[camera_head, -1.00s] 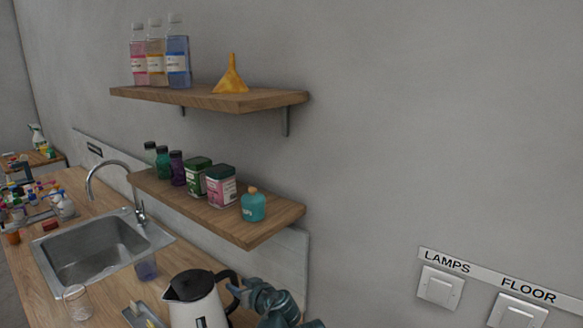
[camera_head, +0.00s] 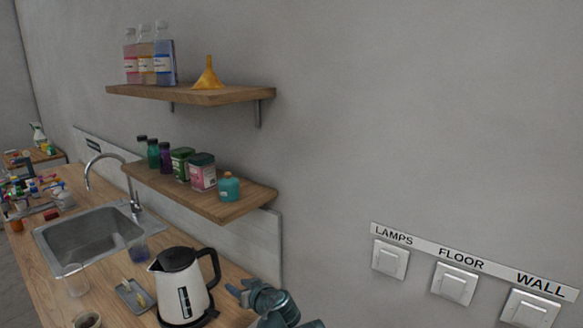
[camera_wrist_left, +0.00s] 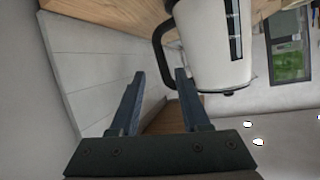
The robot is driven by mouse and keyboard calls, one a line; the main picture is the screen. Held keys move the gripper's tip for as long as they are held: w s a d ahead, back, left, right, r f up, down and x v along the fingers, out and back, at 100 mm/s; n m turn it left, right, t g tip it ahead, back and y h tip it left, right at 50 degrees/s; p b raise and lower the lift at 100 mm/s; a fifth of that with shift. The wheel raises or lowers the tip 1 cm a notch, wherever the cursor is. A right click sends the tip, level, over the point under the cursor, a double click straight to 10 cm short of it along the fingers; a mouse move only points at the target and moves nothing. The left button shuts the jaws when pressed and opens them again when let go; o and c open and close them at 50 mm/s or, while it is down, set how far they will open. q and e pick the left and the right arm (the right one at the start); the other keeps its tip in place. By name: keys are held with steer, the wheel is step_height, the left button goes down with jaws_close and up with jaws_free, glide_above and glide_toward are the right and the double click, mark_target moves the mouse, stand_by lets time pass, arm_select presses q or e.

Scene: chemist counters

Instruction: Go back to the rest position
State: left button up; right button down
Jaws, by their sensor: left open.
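My left gripper (camera_head: 238,291) shows at the bottom of the head view, to the right of the white kettle (camera_head: 184,290). In the left wrist view its two fingers (camera_wrist_left: 160,78) are apart with nothing between them. The kettle (camera_wrist_left: 213,42) fills the top right of the wrist view, its dark handle (camera_wrist_left: 163,42) near the fingertips; I see no grip on it. The kettle stands upright on the wooden counter (camera_head: 236,309). My right gripper is in neither view.
A lower shelf (camera_head: 237,207) with bottles, tins and a teal bottle (camera_head: 229,187) overhangs the counter. An upper shelf (camera_head: 225,96) holds bottles and a yellow funnel (camera_head: 207,75). A sink (camera_head: 88,239) lies left. Wall switches (camera_head: 455,283) are at right; the wall between is bare.

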arm_select(q)
steer(key=s+a+f+m+g+h, duration=0.4)
steer(key=s+f+g, duration=0.4)
steer(key=s+f, duration=0.5)
steer(key=s+d+m+g+h, duration=0.3)
steer(key=s+d+m, duration=0.2)
steer(key=s+d, duration=0.6)
steer(key=shift+s+d+f+m, duration=0.25)
steer(key=shift+s+d+m, duration=0.15)
steer(key=shift+d, duration=0.65)
